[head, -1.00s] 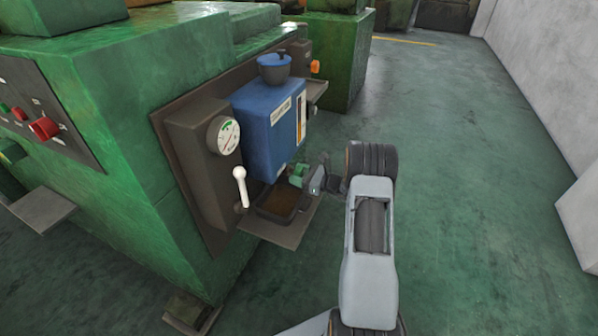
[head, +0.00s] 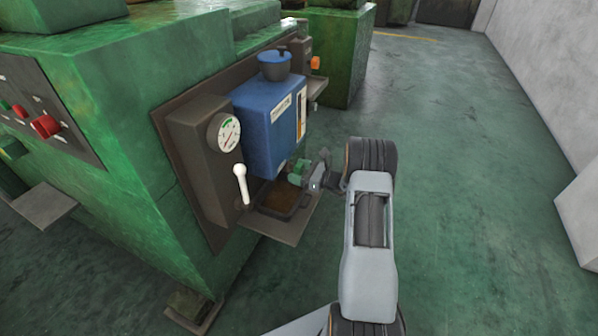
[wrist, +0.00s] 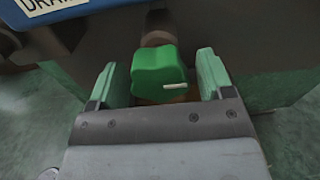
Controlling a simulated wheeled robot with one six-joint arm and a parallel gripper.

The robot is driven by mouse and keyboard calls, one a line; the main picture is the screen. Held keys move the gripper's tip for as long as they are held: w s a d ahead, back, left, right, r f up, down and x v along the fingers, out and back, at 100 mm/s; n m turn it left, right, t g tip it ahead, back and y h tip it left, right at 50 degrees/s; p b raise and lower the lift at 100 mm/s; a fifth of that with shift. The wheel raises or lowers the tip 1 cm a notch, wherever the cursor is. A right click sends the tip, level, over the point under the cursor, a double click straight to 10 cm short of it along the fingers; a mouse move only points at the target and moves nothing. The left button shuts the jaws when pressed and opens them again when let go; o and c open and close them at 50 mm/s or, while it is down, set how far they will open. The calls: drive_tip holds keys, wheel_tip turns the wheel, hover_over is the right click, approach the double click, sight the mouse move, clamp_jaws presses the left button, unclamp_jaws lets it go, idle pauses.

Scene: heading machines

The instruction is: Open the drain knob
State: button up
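The green drain knob (wrist: 160,72) sits under the blue tank (head: 270,125), and a short white mark shows on its face in the wrist view. Part of a label reading "DRA" shows above it in the wrist view. My gripper (wrist: 158,82) is open, with one finger on each side of the knob and a visible gap to each. In the head view my gripper (head: 305,178) is at the lower front of the tank, and the knob is hard to make out there.
A brown tray (head: 280,232) lies below the tank. A white-handled lever (head: 240,184) and a round gauge (head: 225,132) are on the left of the tank. Green machine body (head: 130,170) fills the left. The floor on the right is clear.

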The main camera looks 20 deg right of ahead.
drive_tip(key=shift+o, duration=0.2)
drive_tip(key=p+v, duration=0.1)
drive_tip(key=v, duration=1.3)
idle(0.3)
drive_tip(key=s+a+f+n+g, duration=0.3)
drive_tip(key=s+f+g, duration=0.1)
drive_tip(key=s+a+r+n+g+h+p, duration=0.2)
drive_tip(key=s+a+r+n+g+p, duration=0.3)
drive_tip(key=s+a+r+n+g, duration=0.15)
drive_tip(key=s+a+r+n+h+p, duration=0.3)
drive_tip(key=a+r+n+p, duration=0.1)
drive_tip(key=r, duration=0.7)
drive_tip(key=s+a+r+n+h+p, duration=0.2)
drive_tip(key=r+n+p, duration=0.5)
drive_tip(key=r, duration=0.5)
drive_tip(key=s+a+r+n+h+p, duration=0.3)
drive_tip(key=a+r+n+h+p, duration=0.2)
drive_tip(key=r, duration=0.7)
drive_tip(key=shift+s+a+n+t+p, duration=0.35)
drive_tip(key=shift+a+n+t, duration=0.1)
drive_tip(key=shift+a+n, duration=0.45)
